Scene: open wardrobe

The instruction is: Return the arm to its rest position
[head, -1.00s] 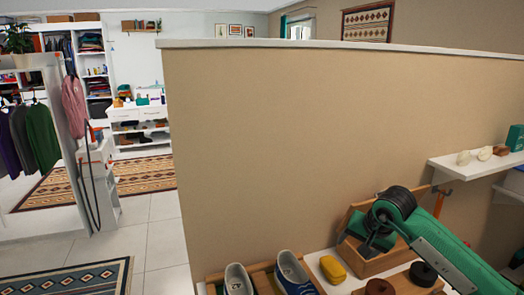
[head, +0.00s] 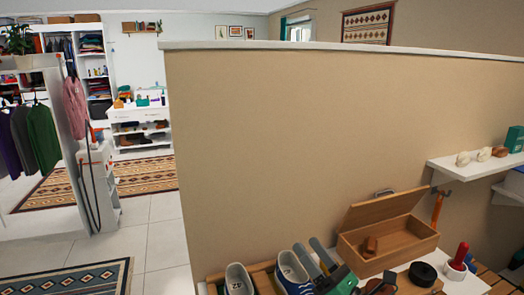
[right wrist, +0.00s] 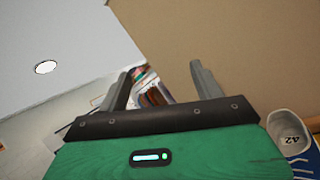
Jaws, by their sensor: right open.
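My right gripper (head: 307,246) shows low in the head view, its green body at the bottom edge and its two grey fingers pointing up and left. It is beside the blue shoe (head: 291,270) on the bench, and I cannot tell whether they touch. In the right wrist view the gripper (right wrist: 160,70) has its fingers spread apart with nothing between them. Most of my right arm is out of the head view. My left gripper is not in view.
An open wooden box (head: 395,241) with a brown block in it stands right of the gripper. A black round tin (head: 423,273) and a red-handled item (head: 459,257) are near it. A grey shoe (head: 238,279) is at left. A tan partition (head: 300,140) rises behind.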

